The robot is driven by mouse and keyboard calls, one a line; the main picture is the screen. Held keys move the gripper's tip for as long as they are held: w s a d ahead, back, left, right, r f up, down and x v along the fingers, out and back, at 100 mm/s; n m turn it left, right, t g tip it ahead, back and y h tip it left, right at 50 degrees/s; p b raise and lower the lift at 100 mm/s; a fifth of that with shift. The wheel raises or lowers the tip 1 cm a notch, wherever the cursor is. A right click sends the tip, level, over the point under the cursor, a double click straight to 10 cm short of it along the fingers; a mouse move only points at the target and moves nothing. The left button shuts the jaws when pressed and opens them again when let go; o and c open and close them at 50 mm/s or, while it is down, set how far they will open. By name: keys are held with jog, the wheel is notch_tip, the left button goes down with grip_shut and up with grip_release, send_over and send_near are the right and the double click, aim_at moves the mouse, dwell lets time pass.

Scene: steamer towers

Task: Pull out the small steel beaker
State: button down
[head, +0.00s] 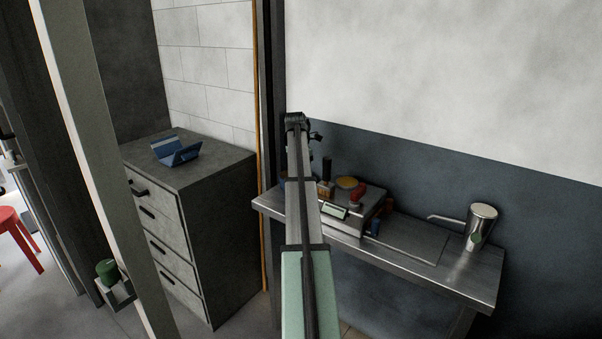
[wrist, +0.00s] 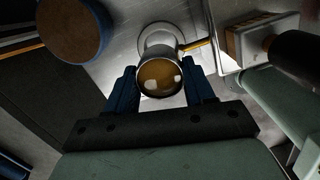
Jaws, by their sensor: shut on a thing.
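The small steel beaker (wrist: 158,60) stands out in the middle of the wrist view, a shiny round vessel with a brownish-gold look inside its mouth. My gripper (wrist: 161,92) has its two blue fingers on either side of the beaker and is shut on it. A pale round ring shows on the steel surface just beyond the beaker; I cannot tell whether the beaker touches that surface. In the head view my arm hides the gripper, and I cannot make out the beaker there.
A steel table (head: 470,275) holds a boxy device with a small display (head: 334,211), crowded by small coloured items. A steel jug (head: 481,228) stands at its right end. In the wrist view, a blue round container (wrist: 72,28) is at upper left and a dark cylinder (wrist: 298,55) at right.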

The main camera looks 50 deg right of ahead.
jog(key=shift+f, duration=0.1)
jog(key=shift+f, duration=0.9)
